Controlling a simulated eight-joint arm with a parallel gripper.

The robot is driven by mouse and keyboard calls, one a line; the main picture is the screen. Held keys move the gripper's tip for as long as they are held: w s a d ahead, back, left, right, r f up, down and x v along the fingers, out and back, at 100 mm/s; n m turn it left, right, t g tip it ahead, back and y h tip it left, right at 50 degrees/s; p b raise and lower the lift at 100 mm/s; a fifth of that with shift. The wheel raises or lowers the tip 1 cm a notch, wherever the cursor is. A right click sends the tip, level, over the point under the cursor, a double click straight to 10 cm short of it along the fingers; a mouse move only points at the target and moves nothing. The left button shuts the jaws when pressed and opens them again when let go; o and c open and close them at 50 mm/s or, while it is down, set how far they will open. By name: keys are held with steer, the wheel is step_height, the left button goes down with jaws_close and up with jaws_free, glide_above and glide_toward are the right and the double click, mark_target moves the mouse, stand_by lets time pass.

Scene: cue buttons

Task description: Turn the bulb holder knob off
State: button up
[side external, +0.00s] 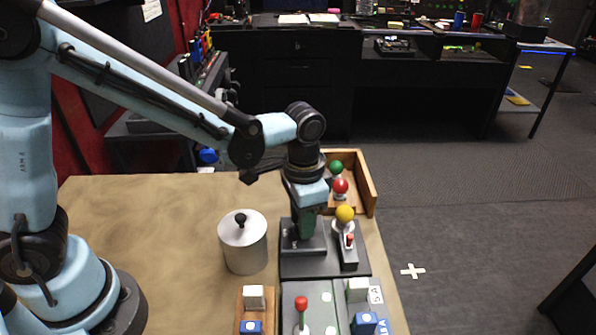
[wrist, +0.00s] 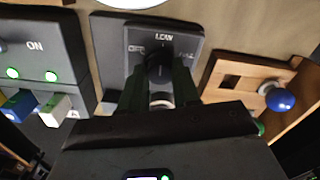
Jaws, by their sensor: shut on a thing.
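My gripper (side external: 306,232) points down over the dark panel (side external: 290,262) on the table. In the wrist view its two dark fingers (wrist: 159,82) are closed on the sides of a black knob (wrist: 160,64). The knob stands on a black plate (wrist: 190,28) with small white lettering, partly hidden by the fingers. In the side view the fingers hide the knob. A yellow bulb (side external: 345,213) sits in a pale holder just right of my gripper, with a small red-tipped lever (side external: 350,240) below it. I cannot read the knob's exact setting.
A metal pot with a black-knobbed lid (side external: 243,245) stands left of the panel. In front are a red-topped joystick (side external: 301,303) and blue and white blocks. The table's left part is clear.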

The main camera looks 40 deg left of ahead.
steer(key=n, duration=0.5)
steer(key=shift+n, duration=0.3)
steer(key=n, duration=0.5)
steer(key=shift+n, duration=0.3)
steer(key=o, duration=1.1)
steer(key=shift+c, duration=0.2)
step_height(320, 180, up, 12)
steer(key=shift+r, duration=0.1)
